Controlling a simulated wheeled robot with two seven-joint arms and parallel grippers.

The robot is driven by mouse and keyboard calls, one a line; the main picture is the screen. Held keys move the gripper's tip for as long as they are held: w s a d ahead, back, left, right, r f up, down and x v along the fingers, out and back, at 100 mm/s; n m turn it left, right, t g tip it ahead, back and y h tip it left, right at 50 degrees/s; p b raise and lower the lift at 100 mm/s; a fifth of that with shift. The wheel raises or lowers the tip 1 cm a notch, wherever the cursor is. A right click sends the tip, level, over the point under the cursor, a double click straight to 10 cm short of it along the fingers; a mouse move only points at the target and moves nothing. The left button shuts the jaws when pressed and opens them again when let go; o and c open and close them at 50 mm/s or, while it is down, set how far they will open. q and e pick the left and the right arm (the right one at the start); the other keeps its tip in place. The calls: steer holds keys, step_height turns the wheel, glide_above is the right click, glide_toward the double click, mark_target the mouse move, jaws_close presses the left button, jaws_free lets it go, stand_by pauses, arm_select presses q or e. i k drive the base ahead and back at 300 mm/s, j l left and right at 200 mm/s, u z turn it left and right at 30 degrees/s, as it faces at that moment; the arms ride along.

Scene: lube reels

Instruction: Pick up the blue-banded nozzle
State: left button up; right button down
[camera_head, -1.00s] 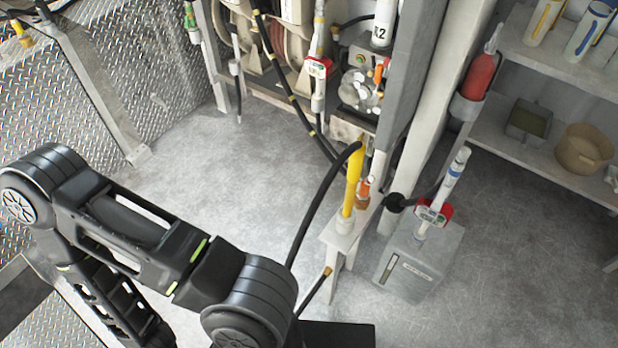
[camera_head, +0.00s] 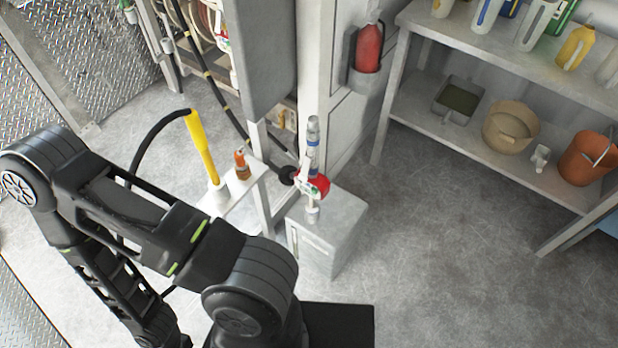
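A grey nozzle with a blue band (camera_head: 313,143) stands nearly upright, with a red meter (camera_head: 321,185) at its lower part. Its lower end meets the top of a grey box (camera_head: 346,213), just right of a small white stand. A black hose fitting (camera_head: 288,175) shows beside it on the left. My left arm's links cross the lower left of the head view. Neither of my grippers shows, and nothing is seen touching the nozzle.
A yellow nozzle (camera_head: 203,147) and a small orange-brown bottle (camera_head: 242,163) are on the white stand (camera_head: 240,195). A red extinguisher (camera_head: 369,46) hangs by the post. Shelves (camera_head: 492,154) hold bottles and buckets at right. The floor between is clear.

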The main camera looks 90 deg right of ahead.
mark_target(315, 179)
steer(key=k+u, duration=0.4)
steer(key=k+j+u, duration=0.15)
steer(key=k+u, duration=0.25)
steer(key=k, duration=0.15)
steer(key=k+l+u, duration=0.2)
steer(key=u, duration=0.25)
steer(key=k+u, duration=0.95)
steer(key=k+j+u, duration=0.1)
steer(key=u, duration=0.35)
steer(key=k+u, duration=0.35)
steer(key=k, duration=0.25)
steer(key=k+u, duration=0.3)
steer(key=k, duration=0.3)
steer(key=z, duration=3.6)
